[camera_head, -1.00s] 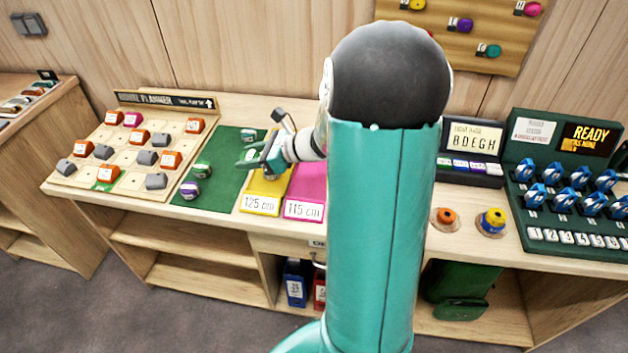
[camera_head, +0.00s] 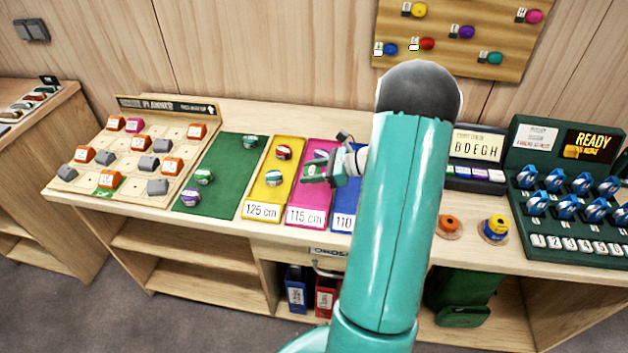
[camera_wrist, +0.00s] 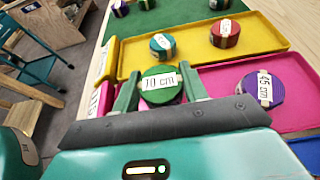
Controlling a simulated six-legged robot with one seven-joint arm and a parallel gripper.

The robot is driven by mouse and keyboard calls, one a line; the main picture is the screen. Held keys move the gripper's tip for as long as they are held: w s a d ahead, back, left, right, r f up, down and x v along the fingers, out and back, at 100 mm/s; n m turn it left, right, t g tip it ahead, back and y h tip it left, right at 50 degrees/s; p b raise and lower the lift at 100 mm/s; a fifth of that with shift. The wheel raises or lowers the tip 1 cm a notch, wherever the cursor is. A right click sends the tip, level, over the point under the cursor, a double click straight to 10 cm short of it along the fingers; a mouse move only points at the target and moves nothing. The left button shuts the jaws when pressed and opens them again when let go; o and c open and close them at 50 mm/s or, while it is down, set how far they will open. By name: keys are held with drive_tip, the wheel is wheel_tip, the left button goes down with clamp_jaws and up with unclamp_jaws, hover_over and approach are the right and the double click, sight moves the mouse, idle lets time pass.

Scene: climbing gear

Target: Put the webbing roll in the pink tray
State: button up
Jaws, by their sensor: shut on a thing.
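My gripper (camera_head: 316,172) is over the pink tray (camera_head: 305,203), labelled 115 cm. In the wrist view its two fingers (camera_wrist: 160,88) are shut on a green webbing roll (camera_wrist: 161,77) with a white label that seems to read 70 cm. The roll is over the near part of the pink tray (camera_wrist: 217,78). I cannot tell whether it touches the tray floor. A purple roll (camera_wrist: 271,87) labelled 45 cm lies in the pink tray, to the right of the held roll in the wrist view.
The yellow tray (camera_head: 262,196) holds a teal roll (camera_head: 273,178) and a red roll (camera_head: 284,152). A blue tray (camera_head: 343,213) adjoins the pink tray on the right. A green mat (camera_head: 222,175) with several rolls lies left. My arm hides part of the counter.

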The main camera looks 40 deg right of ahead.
drive_tip(key=shift+d+f, duration=0.25)
drive_tip(key=shift+s+d+f, duration=0.1)
drive_tip(key=shift+f, duration=1.5)
drive_tip(key=shift+f, duration=0.15)
drive_tip(key=o, duration=1)
